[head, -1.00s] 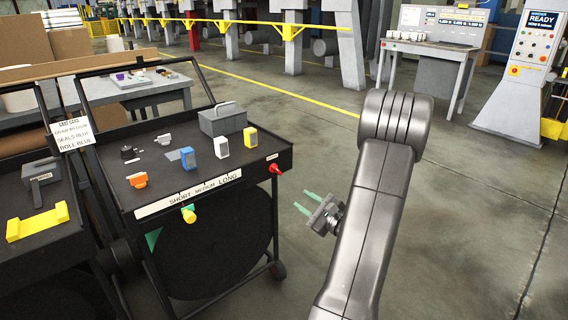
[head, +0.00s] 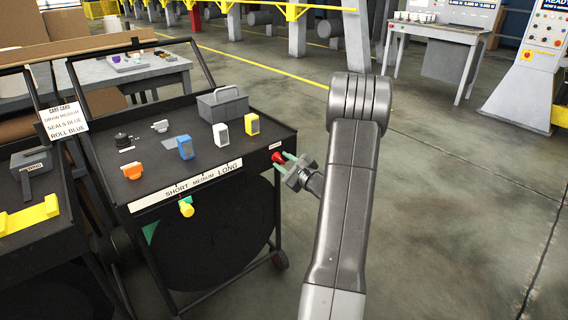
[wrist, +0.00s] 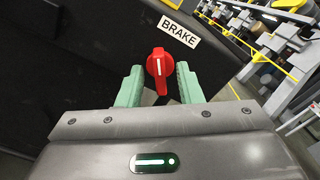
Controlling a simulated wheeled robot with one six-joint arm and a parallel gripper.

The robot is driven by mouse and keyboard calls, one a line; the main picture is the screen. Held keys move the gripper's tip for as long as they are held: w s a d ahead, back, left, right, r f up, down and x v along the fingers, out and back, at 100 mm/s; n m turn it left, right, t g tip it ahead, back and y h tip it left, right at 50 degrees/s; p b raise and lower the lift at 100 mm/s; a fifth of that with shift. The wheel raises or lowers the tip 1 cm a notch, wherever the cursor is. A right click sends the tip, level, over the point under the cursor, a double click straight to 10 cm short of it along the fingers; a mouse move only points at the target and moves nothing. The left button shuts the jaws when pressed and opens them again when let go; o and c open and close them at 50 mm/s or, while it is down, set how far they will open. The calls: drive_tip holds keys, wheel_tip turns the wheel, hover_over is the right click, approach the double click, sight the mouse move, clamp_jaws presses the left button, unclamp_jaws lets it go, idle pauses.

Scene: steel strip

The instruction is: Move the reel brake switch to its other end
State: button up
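The reel brake switch is a red knob (wrist: 159,70) with a white line, on the dark side of the cart under a white BRAKE label (wrist: 179,31). In the head view the red knob (head: 276,156) sits at the cart's right front corner, partly covered by the fingers. My gripper (wrist: 159,86) has its two green fingers apart, one on each side of the knob's handle. Small gaps show between the fingers and the handle. In the head view my gripper (head: 283,161) is right at the knob.
The cart top (head: 205,165) holds an orange piece (head: 132,171), a blue block (head: 185,148), a white block (head: 221,135), a yellow block (head: 252,124) and a grey box (head: 222,104). A yellow knob (head: 186,209) sticks out of the cart front. The floor to the right is clear.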

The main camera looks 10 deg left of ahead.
drive_tip(key=shift+a, duration=0.1)
clamp_jaws()
drive_tip(key=shift+m, duration=0.3)
drive_tip(key=m+p, duration=0.1)
drive_tip(key=m, duration=0.2)
drive_tip(key=shift+w+m+p, duration=0.1)
drive_tip(key=shift+m+p, duration=0.25)
drive_tip(key=shift+m, duration=0.05)
drive_tip(key=m+p, duration=0.1)
drive_tip(key=m, duration=0.2)
drive_tip(key=shift+r+m+p, duration=0.1)
drive_tip(key=shift+m+p, duration=0.2)
drive_tip(key=m+p, duration=0.1)
drive_tip(key=m, duration=0.2)
drive_tip(key=shift+p, duration=0.4)
drive_tip(key=shift+m+p, duration=0.55)
drive_tip(key=shift+m, duration=0.85)
drive_tip(key=shift+f, duration=0.2)
